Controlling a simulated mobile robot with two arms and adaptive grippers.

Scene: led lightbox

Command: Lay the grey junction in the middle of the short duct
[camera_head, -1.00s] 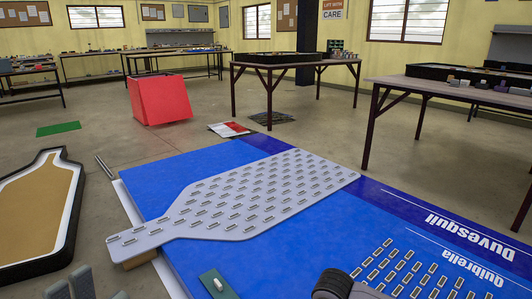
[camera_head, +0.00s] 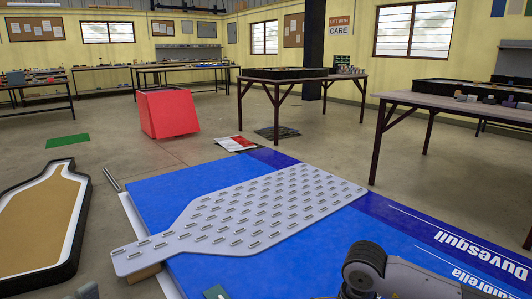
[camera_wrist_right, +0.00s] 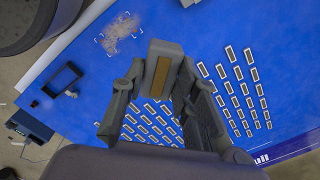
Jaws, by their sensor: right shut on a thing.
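A grey block with a tan stripe (camera_wrist_right: 162,75), which looks like the grey junction, sits between the fingertips of my right gripper (camera_wrist_right: 162,92) in the right wrist view. The gripper is shut on it above the blue panel (camera_wrist_right: 90,45). In the head view only my right arm shows at the bottom right; its fingers are out of frame. A tip of my left gripper (camera_head: 88,291) shows at the bottom left edge; its opening is hidden. I cannot pick out the short duct with certainty. A dark green piece (camera_head: 216,292) is cut off at the bottom edge.
A grey bottle-shaped plate (camera_head: 255,210) with rows of small modules lies on the blue panel (camera_head: 160,190). A black-rimmed bottle-shaped frame (camera_head: 82,215) stands left. A black rectangular part (camera_wrist_right: 62,80) lies on the panel. Work tables (camera_head: 300,76) and a red box (camera_head: 168,113) stand behind.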

